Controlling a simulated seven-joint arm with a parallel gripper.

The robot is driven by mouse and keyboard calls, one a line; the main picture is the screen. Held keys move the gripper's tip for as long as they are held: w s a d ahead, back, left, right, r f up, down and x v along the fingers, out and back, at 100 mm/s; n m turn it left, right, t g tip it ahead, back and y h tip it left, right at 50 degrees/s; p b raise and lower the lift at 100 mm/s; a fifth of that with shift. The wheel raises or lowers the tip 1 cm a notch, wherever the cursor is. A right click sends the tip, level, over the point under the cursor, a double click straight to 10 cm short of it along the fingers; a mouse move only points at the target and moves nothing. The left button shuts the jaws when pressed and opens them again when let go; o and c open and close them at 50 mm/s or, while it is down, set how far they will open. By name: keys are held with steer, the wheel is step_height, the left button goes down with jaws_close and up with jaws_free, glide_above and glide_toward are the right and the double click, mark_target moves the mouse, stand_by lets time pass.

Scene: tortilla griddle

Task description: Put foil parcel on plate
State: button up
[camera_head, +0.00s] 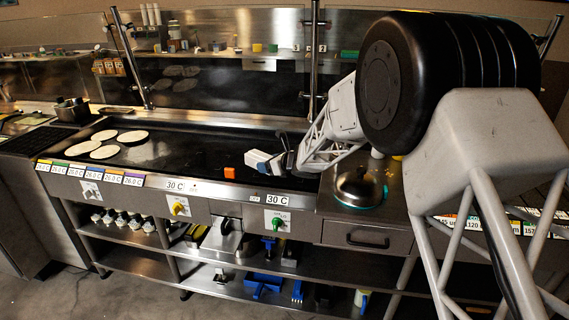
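My gripper (264,160) is low over the right part of the griddle, near its front edge. Pale, silvery blocky shapes show at its end; I cannot tell whether these are only the fingers or also a foil parcel between them. No foil parcel can be made out for certain elsewhere. No plate is clearly seen; a shiny metal dome (357,187) with a teal rim under it stands on the counter right of the griddle, below my arm.
The dark griddle (190,150) has several tortillas (133,136) at its left end. A small orange block (230,173) lies at its front edge, left of my gripper. Upright metal posts (128,58) stand at the back. Shelves below hold utensils. The griddle's middle is clear.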

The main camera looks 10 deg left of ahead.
steer(key=w+d+f+n+g, duration=0.1)
steer(key=w+d+f, duration=0.4)
steer(key=d, duration=0.4)
steer(key=shift+w+f+y, duration=0.3)
steer(key=shift+w+f, duration=0.1)
steer(key=shift+w, duration=0.15)
steer(key=shift+d, duration=0.1)
stand_by(0.4)
steer(key=shift+w+a+f, duration=0.25)
steer(key=shift+w+a, duration=0.7)
steer(key=shift+w, duration=1.55)
steer(key=shift+w+a+f, duration=0.25)
steer(key=shift+w+a, duration=0.65)
steer(key=shift+w, duration=1.6)
steer(key=shift+w+a+f, duration=0.25)
steer(key=shift+w+a, duration=0.7)
steer(key=shift+w, duration=1.55)
steer(key=shift+f, duration=1.8)
